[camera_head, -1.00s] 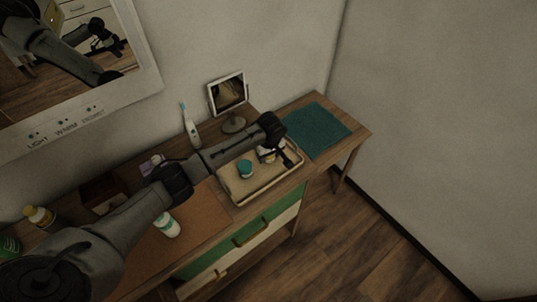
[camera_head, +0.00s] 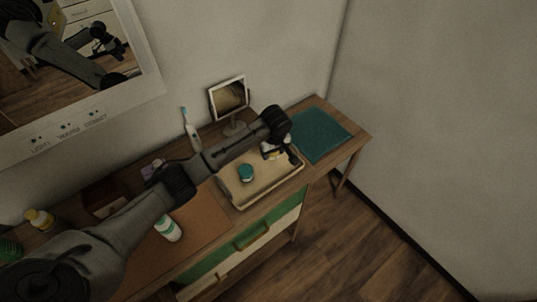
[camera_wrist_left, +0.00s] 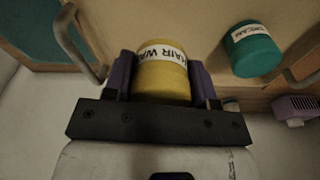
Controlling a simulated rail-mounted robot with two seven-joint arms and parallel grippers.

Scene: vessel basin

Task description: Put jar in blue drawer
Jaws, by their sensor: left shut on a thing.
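My left gripper (camera_head: 282,152) is at the right end of the tray on the dresser. In the left wrist view its jaws (camera_wrist_left: 162,78) are shut on a jar with a yellow lid (camera_wrist_left: 163,80) marked "HAIR WA…". In the head view this jar (camera_head: 268,152) is partly hidden by the gripper; I cannot tell whether it touches the tray. A teal-lidded jar (camera_head: 246,173) stands in the tray, left of the gripper, and also shows in the wrist view (camera_wrist_left: 254,50). No blue drawer shows; the dresser has a green drawer front (camera_head: 268,223). My right gripper is out of view.
The tray (camera_head: 262,199) has raised edges and handles. A small mirror (camera_head: 230,97) and a toothbrush (camera_head: 190,128) stand behind it. A teal mat (camera_head: 318,135) lies clear to the right. A white bottle (camera_head: 168,229) and a yellow-capped bottle (camera_head: 40,219) are to the left.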

